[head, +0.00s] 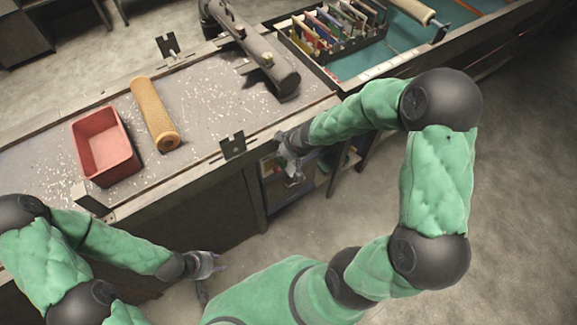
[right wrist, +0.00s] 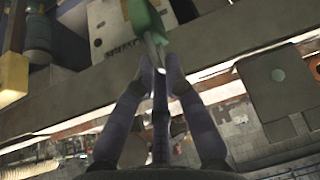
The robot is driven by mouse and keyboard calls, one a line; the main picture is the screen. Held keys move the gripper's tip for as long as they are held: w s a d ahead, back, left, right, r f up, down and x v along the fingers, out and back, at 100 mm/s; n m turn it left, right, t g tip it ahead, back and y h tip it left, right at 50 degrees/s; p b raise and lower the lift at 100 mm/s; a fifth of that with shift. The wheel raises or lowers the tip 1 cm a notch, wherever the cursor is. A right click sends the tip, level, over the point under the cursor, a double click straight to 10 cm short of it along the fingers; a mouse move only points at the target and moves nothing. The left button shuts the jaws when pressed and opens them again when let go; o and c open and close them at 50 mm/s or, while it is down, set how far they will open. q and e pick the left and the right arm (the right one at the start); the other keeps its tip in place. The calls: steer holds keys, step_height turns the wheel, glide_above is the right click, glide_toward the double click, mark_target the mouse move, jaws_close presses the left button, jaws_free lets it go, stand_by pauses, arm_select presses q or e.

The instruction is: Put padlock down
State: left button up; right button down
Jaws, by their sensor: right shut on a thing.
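I cannot make out the padlock in the head view. My left gripper (head: 207,266) is low in front of the bench, apart from it; its finger opening is unclear.
On the workbench (head: 205,95) are a red bin (head: 104,146), a yellow mesh tube (head: 154,115) and a dark cylindrical machine (head: 265,62). Brackets (head: 233,146) stand at its edges. A rack of tools (head: 330,28) is on the adjoining green-topped bench. Bench surface between tube and machine is clear.

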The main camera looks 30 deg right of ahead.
steer(key=s+d+f+n+y+p, duration=0.1)
steer(key=s+d+f+n+p, duration=0.1)
steer(key=s+d+f, duration=0.45)
steer(key=shift+g, duration=0.3)
steer(key=w+f, duration=0.4)
steer(key=w+d+f+b, duration=0.1)
steer(key=w+f, duration=0.8)
steer(key=shift+w+d+f+b, duration=0.2)
steer(key=shift+w+f+b, duration=0.1)
steer(key=shift+b, duration=0.05)
steer(key=shift+r, duration=0.1)
